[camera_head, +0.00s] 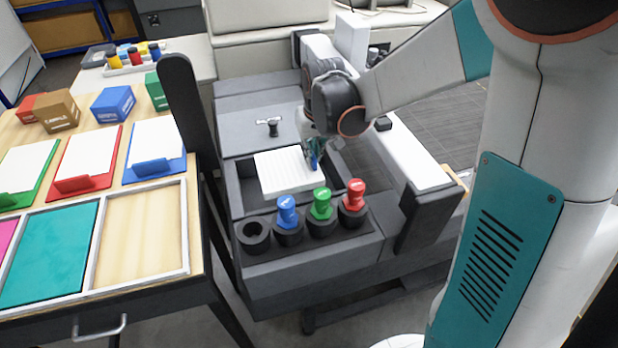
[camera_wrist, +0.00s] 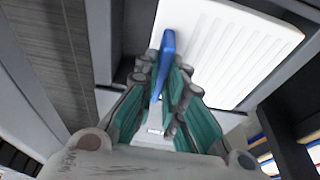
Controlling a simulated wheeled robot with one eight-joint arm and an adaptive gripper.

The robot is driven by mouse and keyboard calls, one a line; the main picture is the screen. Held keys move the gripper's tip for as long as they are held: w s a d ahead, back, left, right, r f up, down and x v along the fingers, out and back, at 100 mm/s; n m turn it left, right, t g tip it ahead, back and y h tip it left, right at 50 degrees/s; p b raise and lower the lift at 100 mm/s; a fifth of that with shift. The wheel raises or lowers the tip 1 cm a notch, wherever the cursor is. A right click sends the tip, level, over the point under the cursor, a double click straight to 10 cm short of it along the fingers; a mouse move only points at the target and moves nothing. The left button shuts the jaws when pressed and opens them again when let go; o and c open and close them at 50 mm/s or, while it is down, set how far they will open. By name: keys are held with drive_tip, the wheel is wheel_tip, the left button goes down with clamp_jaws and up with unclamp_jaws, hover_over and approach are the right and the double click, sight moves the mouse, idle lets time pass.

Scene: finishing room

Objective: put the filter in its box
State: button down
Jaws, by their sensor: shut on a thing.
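The filter (camera_head: 283,173) is a white ribbed panel at the dark grey open box (camera_head: 233,190) in the machine, in the middle of the head view. It also shows in the wrist view (camera_wrist: 235,50). My gripper (camera_head: 313,155) is at the filter's right edge in the head view. In the wrist view its teal fingers (camera_wrist: 165,95) are shut around an upright blue tab (camera_wrist: 167,50) at the filter's edge. The filter lies over the box opening, with dark gaps around it. I cannot tell whether it rests on the box floor.
Blue (camera_head: 287,211), green (camera_head: 321,204) and red (camera_head: 354,195) knobbed plugs stand in holders in front of the box; the left holder (camera_head: 253,235) is empty. A dark upright post (camera_head: 180,95) stands left of the machine. A wooden table (camera_head: 150,225) with coloured trays is at left.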

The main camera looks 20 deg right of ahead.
wheel_tip(320, 180, down, 9)
drive_tip(key=b, duration=0.2)
drive_tip(key=shift+f+b, duration=0.2)
drive_tip(key=shift+b, duration=0.1)
drive_tip(key=shift+r, duration=0.1)
drive_tip(key=c, duration=2.1)
unclamp_jaws()
drive_tip(key=o, duration=0.4)
